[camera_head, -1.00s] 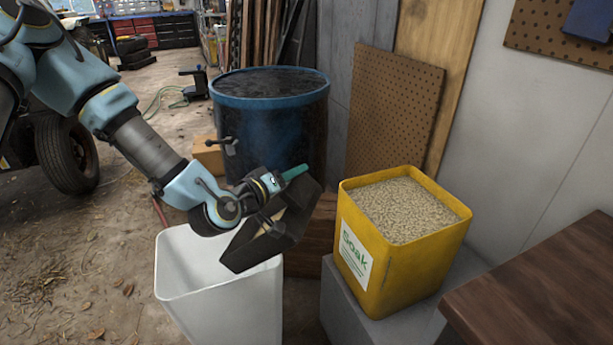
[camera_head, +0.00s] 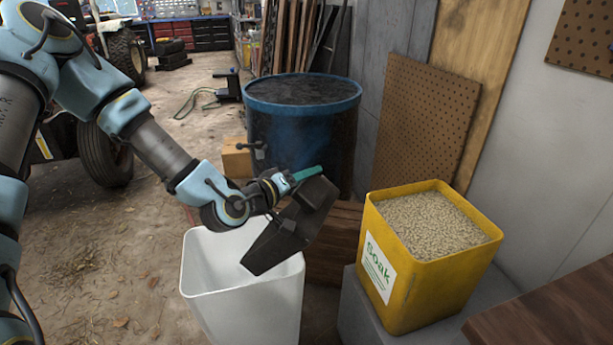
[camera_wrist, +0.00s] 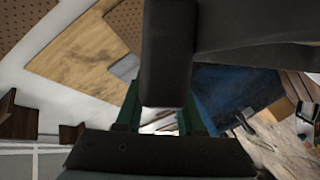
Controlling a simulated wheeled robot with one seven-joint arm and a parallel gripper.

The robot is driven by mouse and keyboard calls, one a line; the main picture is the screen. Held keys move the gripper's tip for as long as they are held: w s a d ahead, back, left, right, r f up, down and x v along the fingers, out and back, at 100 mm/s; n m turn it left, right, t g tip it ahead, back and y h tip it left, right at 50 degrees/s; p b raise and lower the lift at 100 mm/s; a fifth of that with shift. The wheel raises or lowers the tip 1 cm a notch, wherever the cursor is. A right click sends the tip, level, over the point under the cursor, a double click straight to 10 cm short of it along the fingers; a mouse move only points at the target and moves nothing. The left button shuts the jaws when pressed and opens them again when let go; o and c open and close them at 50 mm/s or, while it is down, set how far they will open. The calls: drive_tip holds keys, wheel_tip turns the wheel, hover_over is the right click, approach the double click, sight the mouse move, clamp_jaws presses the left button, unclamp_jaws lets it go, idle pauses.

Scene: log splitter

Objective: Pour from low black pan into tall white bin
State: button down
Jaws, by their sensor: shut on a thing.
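The low black pan (camera_head: 291,228) is steeply tilted above the tall white bin (camera_head: 244,293), its lower corner over the bin's opening. I see the pan's dark underside and side; its inside is hidden, and no stream shows. My gripper (camera_head: 297,178) is shut on the pan at its upper edge. In the wrist view the green fingers (camera_wrist: 160,118) sit on both sides of a dark part of the pan (camera_wrist: 168,50). The visible inner wall of the bin is white and its bottom is hidden.
A yellow bin of pellets (camera_head: 420,265), labelled Soak, stands on a grey block to the right. A blue drum (camera_head: 300,130) stands behind the pan. A wooden tabletop (camera_head: 560,320) fills the lower right. The floor at left is open.

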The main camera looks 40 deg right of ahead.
sight(326, 183)
drive_tip(key=shift+s, duration=0.25)
drive_tip(key=shift+s+d+f+b, duration=0.1)
drive_tip(key=shift+s+f+b, duration=0.2)
drive_tip(key=shift+s, duration=0.2)
drive_tip(key=shift+s+f+b, duration=0.2)
drive_tip(key=shift+s+b, duration=0.05)
drive_tip(key=shift+s, duration=0.2)
drive_tip(key=shift+s+f, duration=0.1)
drive_tip(key=shift+s, duration=0.2)
drive_tip(key=shift+s+f, duration=0.1)
drive_tip(key=shift+s, duration=0.2)
drive_tip(key=shift+w, duration=0.1)
drive_tip(key=shift+n+h, duration=0.4)
drive_tip(key=shift+n, duration=0.4)
drive_tip(key=w, duration=0.1)
drive_tip(key=w+a+r, duration=0.2)
drive_tip(key=w, duration=0.1)
drive_tip(key=shift+w+r, duration=0.1)
drive_tip(key=shift+r, duration=0.1)
drive_tip(key=shift+p, duration=0.3)
